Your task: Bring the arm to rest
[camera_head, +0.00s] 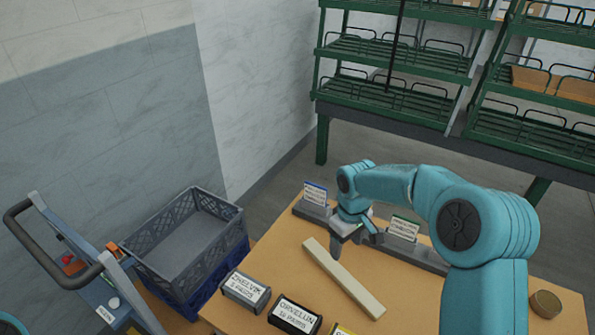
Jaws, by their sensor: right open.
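My right arm (482,225) is teal and reaches in from the right over the wooden table (245,310). My right gripper (352,243) points down, open, above the table near the far end of a pale bar (342,279). I cannot tell whether its fingers touch the bar. Nothing shows between the fingers. A small teal piece at the lower left edge may be part of my left arm; my left gripper is not in view.
A grey rail holds a blue-topped card (314,193) and a green-topped card (403,229) behind the gripper. Labelled boxes (245,288) (295,315) line the front. A crate (188,240), a cart (85,275) and green racks (395,95) surround the table.

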